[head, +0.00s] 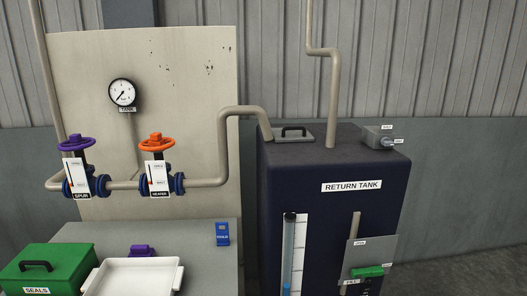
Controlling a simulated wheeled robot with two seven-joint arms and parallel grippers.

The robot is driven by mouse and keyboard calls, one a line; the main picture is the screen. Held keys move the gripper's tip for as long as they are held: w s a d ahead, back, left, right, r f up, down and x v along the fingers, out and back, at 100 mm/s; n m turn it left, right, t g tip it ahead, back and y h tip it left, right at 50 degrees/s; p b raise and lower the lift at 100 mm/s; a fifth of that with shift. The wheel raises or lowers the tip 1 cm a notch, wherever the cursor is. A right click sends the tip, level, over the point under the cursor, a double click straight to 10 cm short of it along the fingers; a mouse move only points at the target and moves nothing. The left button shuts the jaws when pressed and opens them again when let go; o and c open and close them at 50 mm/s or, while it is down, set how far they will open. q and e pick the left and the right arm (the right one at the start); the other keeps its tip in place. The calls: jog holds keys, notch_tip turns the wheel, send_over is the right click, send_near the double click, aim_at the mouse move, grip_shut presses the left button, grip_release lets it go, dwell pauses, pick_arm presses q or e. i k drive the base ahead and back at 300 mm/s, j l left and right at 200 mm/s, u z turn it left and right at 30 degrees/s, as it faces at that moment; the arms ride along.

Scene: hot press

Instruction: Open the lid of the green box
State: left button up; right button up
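The green box (62,258) sits on the grey bench at the lower left of the head view. Its lid looks closed and has a dark handle (40,265) on top. A label reading "SEALS" is on its front, and the bottom of the box is cut off by the picture edge. Neither of my grippers is in view.
A white tray (88,287) stands right beside the box, with a purple item (141,251) behind it. A blue item (222,234) stands on the bench (205,262). Behind are a pipe with purple (76,143) and orange (156,144) valves. The dark return tank (335,225) stands right.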

aim_at(45, 256)
jog(key=u, duration=1.45)
jog(key=i+j+z, duration=0.15)
jog(key=i+j, duration=0.2)
jog(key=i+j+z, duration=0.2)
jog(key=j, duration=0.35)
jog(key=i, duration=0.1)
